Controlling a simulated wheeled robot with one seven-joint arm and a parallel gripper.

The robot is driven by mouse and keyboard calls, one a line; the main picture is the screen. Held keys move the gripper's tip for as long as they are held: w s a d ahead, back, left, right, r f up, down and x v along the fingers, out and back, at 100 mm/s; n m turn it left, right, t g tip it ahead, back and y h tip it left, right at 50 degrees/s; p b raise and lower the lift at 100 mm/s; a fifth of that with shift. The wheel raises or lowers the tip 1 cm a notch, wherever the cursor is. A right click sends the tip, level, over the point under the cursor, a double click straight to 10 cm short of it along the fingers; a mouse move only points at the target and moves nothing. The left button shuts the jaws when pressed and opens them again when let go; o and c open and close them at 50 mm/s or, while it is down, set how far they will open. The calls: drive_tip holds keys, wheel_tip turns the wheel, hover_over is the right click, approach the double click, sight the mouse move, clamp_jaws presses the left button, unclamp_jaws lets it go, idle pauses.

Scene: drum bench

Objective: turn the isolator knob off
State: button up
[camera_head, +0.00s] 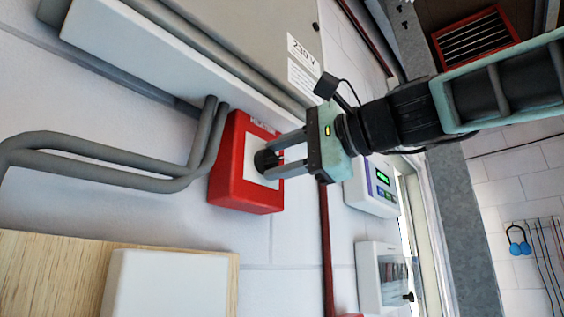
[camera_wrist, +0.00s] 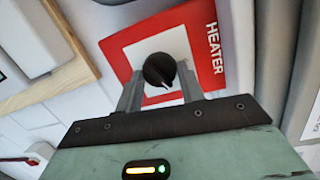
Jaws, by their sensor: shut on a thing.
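The isolator is a red box (camera_head: 229,186) with a white face plate on the wall in the head view. In the wrist view its red frame (camera_wrist: 123,66) carries the word HEATER. A round black knob (camera_head: 264,161) sits on the plate, and it also shows in the wrist view (camera_wrist: 159,68) with a white pointer line running down and slightly right. My gripper (camera_head: 274,157) reaches in from the right with its two grey fingers on either side of the knob, shut on it.
Grey conduits (camera_head: 100,150) run along the wall left of the isolator. A grey cabinet marked 230 V (camera_head: 240,40) is above it. A white panel with a green display (camera_head: 372,188) and a clear-fronted box (camera_head: 381,278) are to the right. A wooden board (camera_head: 60,270) is at lower left.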

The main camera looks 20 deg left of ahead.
drive_tip(key=n+h+b, duration=0.1)
drive_tip(key=n, duration=0.5)
drive_tip(key=shift+s+t, duration=0.1)
drive_tip(key=shift+t, duration=0.3)
drive_tip(key=n, duration=0.2)
drive_tip(key=n+t+b, duration=0.1)
drive_tip(key=n, duration=0.1)
drive_tip(key=shift+s+a+n+h, duration=0.1)
drive_tip(key=shift+s+n+h, duration=0.05)
drive_tip(key=shift+n+h, duration=0.15)
drive_tip(key=o, duration=1)
drive_tip(key=shift+c, duration=0.2)
drive_tip(key=shift+r, duration=0.1)
drive_tip(key=b+v, duration=0.6)
drive_tip(key=v, duration=1.1)
drive_tip(key=shift+d, duration=0.2)
